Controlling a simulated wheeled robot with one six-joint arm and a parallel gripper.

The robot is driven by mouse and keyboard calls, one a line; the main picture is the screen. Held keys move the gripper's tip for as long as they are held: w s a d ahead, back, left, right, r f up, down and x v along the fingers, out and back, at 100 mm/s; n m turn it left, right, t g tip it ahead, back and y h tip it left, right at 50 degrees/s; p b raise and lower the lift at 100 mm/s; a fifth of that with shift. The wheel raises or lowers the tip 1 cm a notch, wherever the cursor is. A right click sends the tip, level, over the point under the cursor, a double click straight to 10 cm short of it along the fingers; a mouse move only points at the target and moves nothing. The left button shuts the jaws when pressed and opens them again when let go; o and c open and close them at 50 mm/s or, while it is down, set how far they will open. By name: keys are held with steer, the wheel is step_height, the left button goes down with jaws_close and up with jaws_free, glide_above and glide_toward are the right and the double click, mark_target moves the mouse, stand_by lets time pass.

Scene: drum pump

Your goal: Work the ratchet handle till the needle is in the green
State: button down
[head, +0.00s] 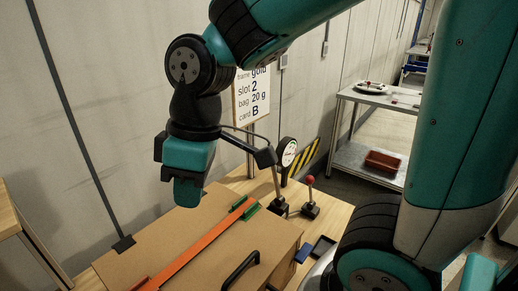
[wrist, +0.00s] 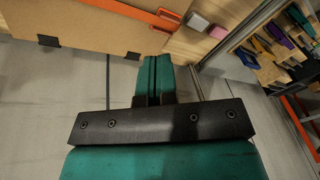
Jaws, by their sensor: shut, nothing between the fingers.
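The round pressure gauge (head: 288,152) has a white face and stands behind the bench top; its needle is too small to read. A metal lever rod (head: 276,188) rises from a dark base in front of it.
The brown box (head: 185,235) carries an orange bar (head: 205,240) and a black handle (head: 240,270). A sign (head: 252,95) stands behind the bench. A metal shelf (head: 375,97) with a red tray (head: 382,161) is at the right. My arm fills the right side.

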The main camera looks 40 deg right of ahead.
steer(key=w+d+r+n+g+h+p, duration=0.1)
steer(key=w+d+n+h+p, duration=0.2)
steer(key=w+d, duration=0.65)
steer(key=w+d+r+n+h+p, duration=0.1)
steer(key=w+d+n+p, duration=0.4)
steer(key=w, duration=0.7)
steer(key=w+d+f+n+g+p, duration=0.1)
steer(key=d+f+n+g+p, duration=0.1)
steer(key=d+f, duration=0.3)
steer(key=w+d+f+n+g+p, duration=0.2)
steer(key=d+f+n+p, duration=0.1)
steer(key=d, duration=1.1)
step_height(320, 180, down, 2)
steer(key=shift+w+f+n+p, duration=0.25)
steer(key=shift+n+p, duration=0.15)
steer(key=shift+p, duration=0.35)
steer(key=shift+d, duration=0.1)
steer(key=b+x, duration=0.4)
steer(key=x, duration=0.6)
steer(key=shift+s, duration=0.2)
